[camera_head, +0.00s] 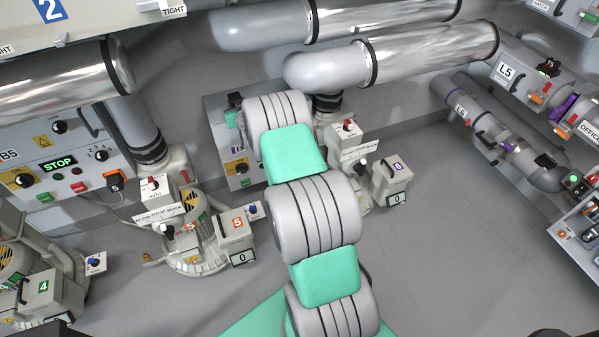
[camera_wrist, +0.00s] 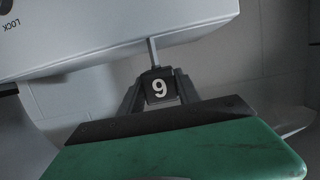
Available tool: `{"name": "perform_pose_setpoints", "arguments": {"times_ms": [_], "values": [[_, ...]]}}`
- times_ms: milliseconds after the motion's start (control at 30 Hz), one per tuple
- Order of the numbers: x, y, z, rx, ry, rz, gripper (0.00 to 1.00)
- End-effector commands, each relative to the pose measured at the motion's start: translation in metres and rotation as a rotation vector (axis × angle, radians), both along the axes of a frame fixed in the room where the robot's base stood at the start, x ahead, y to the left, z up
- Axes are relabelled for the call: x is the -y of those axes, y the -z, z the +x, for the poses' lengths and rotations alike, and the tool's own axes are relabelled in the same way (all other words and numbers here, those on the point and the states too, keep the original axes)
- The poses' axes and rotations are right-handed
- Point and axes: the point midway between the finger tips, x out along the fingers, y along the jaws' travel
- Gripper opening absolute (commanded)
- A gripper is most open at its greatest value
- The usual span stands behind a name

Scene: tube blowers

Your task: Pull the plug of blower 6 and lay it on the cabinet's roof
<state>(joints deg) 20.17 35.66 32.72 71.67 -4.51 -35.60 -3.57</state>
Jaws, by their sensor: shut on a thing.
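In the wrist view a black plug (camera_wrist: 159,88) carries a white digit that looks like 9. The nearby LOCK lettering is upside down, so it reads as 6. My gripper (camera_wrist: 160,99) is shut on the plug, with dark fingers on both sides. A thin grey stem runs from the plug up to the edge of a pale panel (camera_wrist: 110,35); I cannot tell whether it is a cord or a pin. In the head view, my arm hides my gripper, the plug and much of the cabinet (camera_head: 222,112). Blower 6 (camera_head: 382,182), with a purple label, stands right of my arm.
Blower 5 (camera_head: 200,235) and its panel (camera_head: 62,165) with a STOP display stand at left. Large metal pipes (camera_head: 430,52) cross above the cabinet. Pipework and boxes line the right wall. The floor (camera_head: 450,240) at right is clear.

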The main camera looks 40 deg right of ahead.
Motion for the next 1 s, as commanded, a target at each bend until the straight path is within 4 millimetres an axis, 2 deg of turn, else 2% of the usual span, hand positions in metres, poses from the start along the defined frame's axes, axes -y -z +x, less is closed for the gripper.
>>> {"name": "perform_pose_setpoints", "arguments": {"times_ms": [1000], "values": [[0.0,0.016,0.0,0.001,0.0,0.0,0.0]]}}
